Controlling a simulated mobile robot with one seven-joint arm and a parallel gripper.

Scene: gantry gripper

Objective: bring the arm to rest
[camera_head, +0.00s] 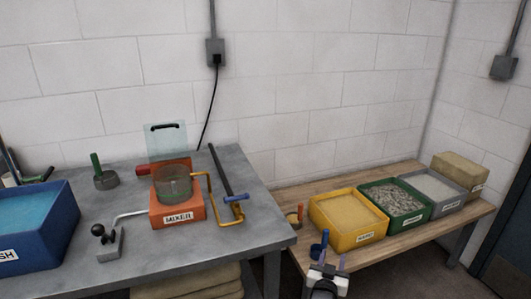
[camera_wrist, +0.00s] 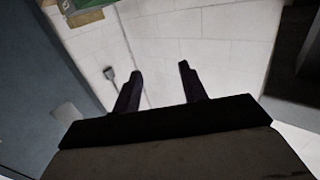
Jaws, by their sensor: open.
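My gripper (camera_head: 328,260) shows at the bottom of the head view, in front of the wooden bench and the yellow bin. In the wrist view my gripper (camera_wrist: 160,78) has its two dark fingers spread apart with nothing between them. Behind the fingers the wrist view shows white block wall and an outlet box on a conduit (camera_wrist: 109,74). Most of my arm is out of the head view.
The wooden bench (camera_head: 455,219) holds a yellow bin (camera_head: 357,238), a green bin (camera_head: 413,219), a grey bin (camera_head: 447,205) and a sack (camera_head: 460,168). The grey table (camera_head: 247,207) at left holds an orange mixer (camera_head: 178,217) and a blue tub (camera_head: 62,227).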

